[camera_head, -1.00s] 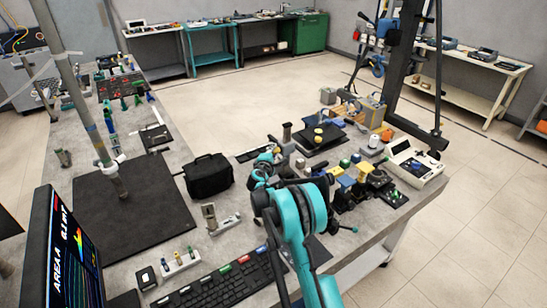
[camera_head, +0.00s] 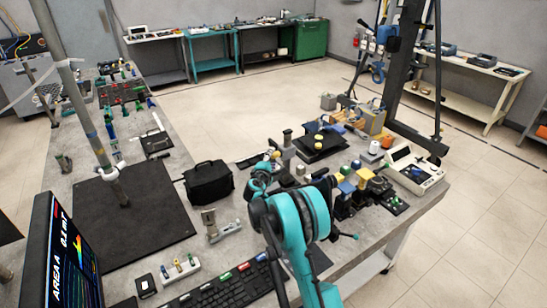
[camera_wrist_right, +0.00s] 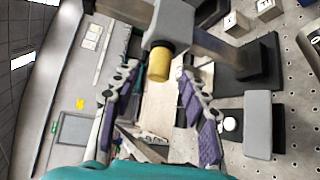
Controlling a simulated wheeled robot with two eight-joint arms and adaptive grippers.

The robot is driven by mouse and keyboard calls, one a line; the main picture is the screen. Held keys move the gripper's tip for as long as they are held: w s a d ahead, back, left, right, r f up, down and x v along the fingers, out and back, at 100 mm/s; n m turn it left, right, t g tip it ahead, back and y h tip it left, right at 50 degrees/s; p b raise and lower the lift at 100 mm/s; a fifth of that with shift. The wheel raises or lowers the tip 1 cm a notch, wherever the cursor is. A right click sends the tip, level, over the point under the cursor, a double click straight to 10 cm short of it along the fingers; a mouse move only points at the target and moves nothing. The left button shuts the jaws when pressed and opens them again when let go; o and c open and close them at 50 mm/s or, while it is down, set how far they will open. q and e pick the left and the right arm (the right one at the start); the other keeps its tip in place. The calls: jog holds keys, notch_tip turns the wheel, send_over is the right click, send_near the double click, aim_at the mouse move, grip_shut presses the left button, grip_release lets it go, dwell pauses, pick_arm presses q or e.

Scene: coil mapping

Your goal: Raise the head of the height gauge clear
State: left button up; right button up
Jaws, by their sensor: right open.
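In the right wrist view, a grey head block (camera_wrist_right: 172,22) on a dark grey beam carries a short yellow cylinder (camera_wrist_right: 159,62); I take this to be the height gauge's head. My right gripper (camera_wrist_right: 157,78) is open, its purple-padded fingers on either side of the yellow cylinder with gaps visible. I cannot tell how far the cylinder reaches between them. In the head view my right gripper (camera_head: 265,167) is small and partly hidden behind my teal arm. It is near a grey upright post (camera_head: 287,138). My left gripper is not in view.
A black bag (camera_head: 208,181) stands left of my right arm. A black plate with yellow items (camera_head: 318,143), coloured blocks (camera_head: 355,182) and a white instrument (camera_head: 415,170) crowd the bench's right end. A keyboard (camera_head: 225,289) lies in front. The black mat (camera_head: 135,225) has bare room.

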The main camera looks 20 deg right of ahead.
jog(key=v, duration=0.8)
jog(key=shift+s+a, duration=0.15)
jog(key=shift+s, duration=0.1)
jog(key=shift+r, duration=0.1)
jog(key=s+a+r+m+g+y+b, duration=0.1)
jog(key=s+a+r+m+g+y, duration=0.2)
jog(key=s, duration=0.7)
jog(key=s+a+r+m+y, duration=0.15)
jog(key=s+r+m, duration=0.25)
jog(key=s, duration=0.5)
jog(key=s+a+f+m+y, duration=0.1)
jog(key=s+a+f+m, duration=0.1)
jog(key=s, duration=0.5)
jog(key=s+a+f+m+g+y+b, duration=0.1)
jog(key=s+a+f+y, duration=0.1)
jog(key=s+a, duration=0.3)
jog(key=s+a+f+m+g+y, duration=0.1)
jog(key=s+a, duration=0.3)
jog(key=s, duration=0.6)
jog(key=shift+a+f+m+y, duration=0.15)
jog(key=shift+f+m+y, duration=0.5)
jog(key=shift+m, duration=0.15)
